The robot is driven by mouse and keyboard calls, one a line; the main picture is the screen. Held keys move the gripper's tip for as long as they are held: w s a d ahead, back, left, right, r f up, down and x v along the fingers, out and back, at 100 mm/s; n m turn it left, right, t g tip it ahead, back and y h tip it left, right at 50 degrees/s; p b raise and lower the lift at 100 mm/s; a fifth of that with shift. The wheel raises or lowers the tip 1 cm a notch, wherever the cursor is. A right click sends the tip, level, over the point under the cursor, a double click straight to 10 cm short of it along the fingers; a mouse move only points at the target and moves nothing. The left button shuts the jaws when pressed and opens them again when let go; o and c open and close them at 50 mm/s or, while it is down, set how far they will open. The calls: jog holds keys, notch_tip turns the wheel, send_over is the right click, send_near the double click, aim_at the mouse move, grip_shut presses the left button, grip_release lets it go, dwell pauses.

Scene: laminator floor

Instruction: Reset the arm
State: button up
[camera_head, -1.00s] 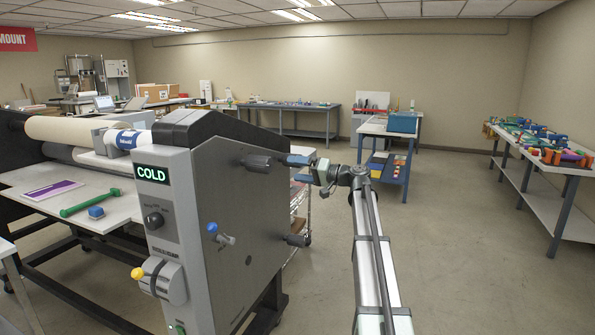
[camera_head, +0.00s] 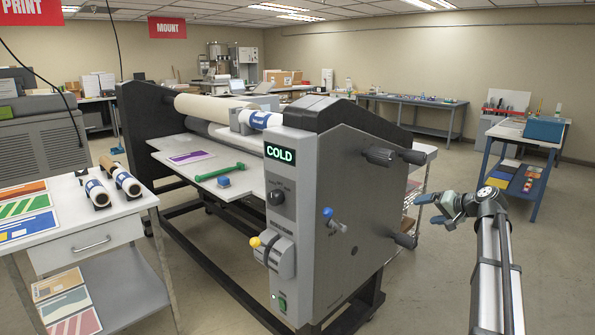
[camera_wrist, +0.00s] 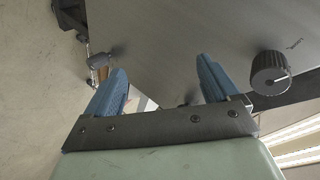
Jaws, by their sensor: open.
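A white table (camera_head: 100,222) with two rolls stands at the left. A blue-legged cart (camera_head: 515,170) with a blue bin stands behind my arm at the right. Floor is open between the laminator and the cart.

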jog(key=s+a+f+g+h, duration=0.25)
jog(key=s+f, duration=0.45)
jog(key=f, duration=0.7)
jog(key=s+a+f+g+h, duration=0.1)
jog(key=s+a+f+g, duration=0.15)
jog(key=s+f, duration=0.75)
jog(key=s+a+f+g+h, duration=0.1)
jog(key=s+f+g+h, duration=0.3)
jog(key=f, duration=1.3)
jog(key=s+a+f+n+g, duration=0.1)
jog(key=s+a+f, duration=0.5)
jog(key=s, duration=0.7)
jog(key=s+a+f+n+g, duration=0.2)
jog(key=s+a+f+g, duration=0.2)
jog(key=s+f, duration=0.6)
jog(key=s+a+f+n+g+y, duration=0.1)
jog(key=s+a+f, duration=0.7)
jog(key=s, duration=0.8)
jog(key=shift+a+f+n+g, duration=0.15)
jog(key=shift+a+n+g, duration=0.35)
jog(key=shift+g, duration=0.5)
jog(key=shift+c, duration=0.4)
